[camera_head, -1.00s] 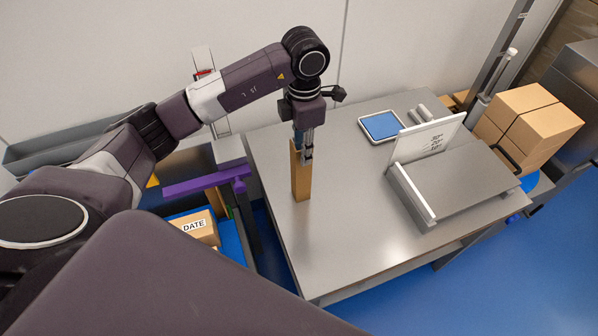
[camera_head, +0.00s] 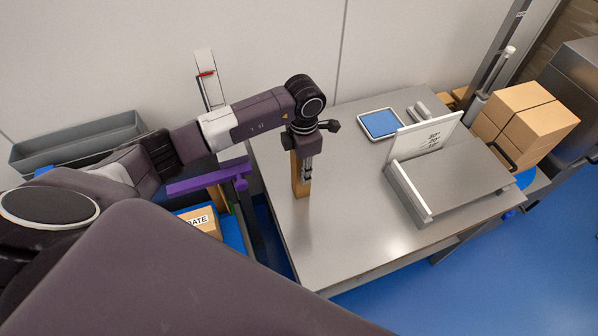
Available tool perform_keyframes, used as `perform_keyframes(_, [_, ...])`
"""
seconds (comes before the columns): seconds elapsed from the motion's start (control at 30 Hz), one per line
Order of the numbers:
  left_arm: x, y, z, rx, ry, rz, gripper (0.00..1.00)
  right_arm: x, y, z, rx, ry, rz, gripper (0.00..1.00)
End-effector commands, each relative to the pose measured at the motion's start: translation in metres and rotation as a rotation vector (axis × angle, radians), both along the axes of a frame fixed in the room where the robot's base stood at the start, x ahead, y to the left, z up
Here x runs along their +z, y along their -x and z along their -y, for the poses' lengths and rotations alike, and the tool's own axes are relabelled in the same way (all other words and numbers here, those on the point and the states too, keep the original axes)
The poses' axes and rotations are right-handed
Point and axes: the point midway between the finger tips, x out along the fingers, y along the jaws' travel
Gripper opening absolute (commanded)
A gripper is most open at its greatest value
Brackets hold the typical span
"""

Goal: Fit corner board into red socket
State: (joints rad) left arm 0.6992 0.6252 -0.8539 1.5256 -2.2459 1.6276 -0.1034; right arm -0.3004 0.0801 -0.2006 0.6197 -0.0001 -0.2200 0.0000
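The corner board (camera_head: 299,185) is a tall, narrow brown piece standing upright on the steel table, near its left side. My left gripper (camera_head: 306,177) points down in front of the board, its fingers overlapping the board's right part. Whether the fingers are open or closed on it cannot be made out. The board's top is hidden behind my wrist. A small red part (camera_head: 206,74) shows on a pale upright post at the back left, behind my arm; I cannot tell whether it is the red socket. My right gripper is out of view.
The steel table (camera_head: 330,240) has clear room at its front and middle. A blue-topped tablet (camera_head: 380,123) and a grey scale-like device (camera_head: 455,175) with a white printed sheet (camera_head: 425,140) stand farther right. A purple bar (camera_head: 205,182) and a box marked "DATE" (camera_head: 200,222) lie left.

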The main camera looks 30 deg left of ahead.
Motion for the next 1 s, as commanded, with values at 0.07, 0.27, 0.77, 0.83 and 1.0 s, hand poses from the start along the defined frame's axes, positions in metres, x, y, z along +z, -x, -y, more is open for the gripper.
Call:
perform_keyframes(0.07, [0.0,0.0,0.0,0.0,0.0,0.0,0.17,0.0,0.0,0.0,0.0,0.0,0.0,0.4])
perform_keyframes(0.27, [0.0,0.0,0.0,0.0,0.0,0.0,0.0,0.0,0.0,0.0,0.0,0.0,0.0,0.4])
perform_keyframes(0.77, [0.005,-0.001,0.0,0.001,0.0,0.001,0.0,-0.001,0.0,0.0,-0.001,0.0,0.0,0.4])
perform_keyframes(0.83, [0.009,-0.001,0.0,0.001,-0.001,0.002,0.0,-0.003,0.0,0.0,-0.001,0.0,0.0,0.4])
perform_keyframes(1.0, [0.031,-0.001,0.0,-0.001,0.0,0.006,0.0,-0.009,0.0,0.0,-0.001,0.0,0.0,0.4])
